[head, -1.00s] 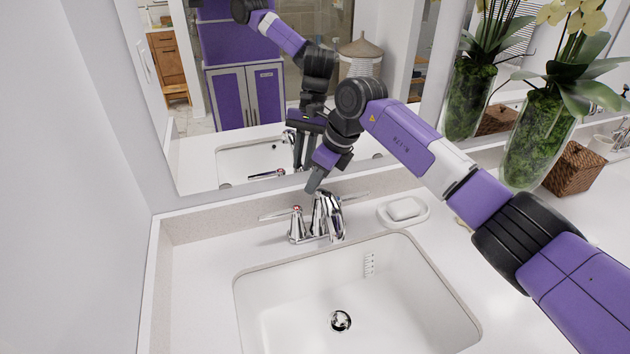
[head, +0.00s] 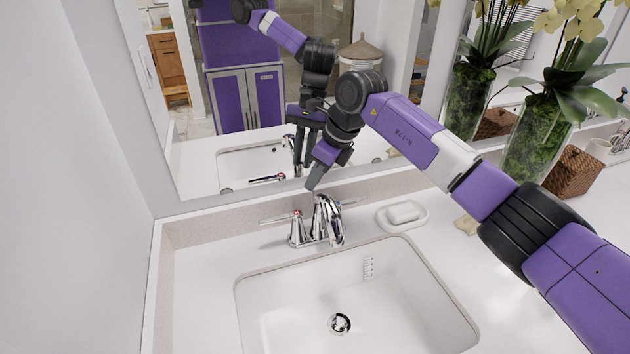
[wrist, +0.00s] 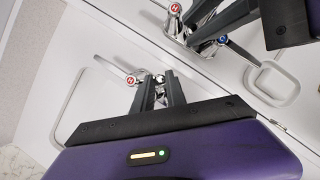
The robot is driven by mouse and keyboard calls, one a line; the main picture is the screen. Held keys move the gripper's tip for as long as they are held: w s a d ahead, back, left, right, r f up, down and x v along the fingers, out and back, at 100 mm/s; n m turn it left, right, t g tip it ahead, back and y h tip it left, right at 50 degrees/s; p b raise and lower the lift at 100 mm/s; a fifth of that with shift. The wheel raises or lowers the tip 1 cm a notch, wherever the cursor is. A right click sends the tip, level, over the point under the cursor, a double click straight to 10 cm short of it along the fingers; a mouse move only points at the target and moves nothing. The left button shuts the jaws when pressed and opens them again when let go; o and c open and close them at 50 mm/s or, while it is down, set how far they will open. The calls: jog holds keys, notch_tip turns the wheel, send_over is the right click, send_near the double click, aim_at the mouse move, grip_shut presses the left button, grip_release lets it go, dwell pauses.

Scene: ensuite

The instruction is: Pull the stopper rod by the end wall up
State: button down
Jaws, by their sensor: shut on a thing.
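The chrome faucet (head: 326,220) stands behind the sink basin (head: 420,290), near the end wall on the left. My gripper (head: 312,185) points down just behind the faucet spout, its fingers close together. In the wrist view, the fingers (wrist: 158,88) reach over the faucet and are shut on the stopper rod. The rod is thin and almost wholly hidden by the fingers and spout, so its height is hard to tell. The drain stopper (head: 339,324) sits in the basin floor. The red-marked tap handle (head: 296,212) is just left of the fingers.
The mirror (head: 240,100) rises close behind my gripper and reflects it. A white soap dish (head: 403,217) stands right of the faucet. A glass vase with orchids (head: 535,140) and a brown woven box (head: 573,172) stand farther right. The end wall (head: 70,200) is at left.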

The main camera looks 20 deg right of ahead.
jog(key=shift+r, duration=0.15)
jog(key=c, duration=1.4)
grip_release()
jog(key=shift+o, duration=0.2)
jog(key=b+v, duration=0.1)
jog(key=v, duration=0.7)
jog(key=shift+b, duration=0.3)
jog(key=shift+w+a, duration=0.1)
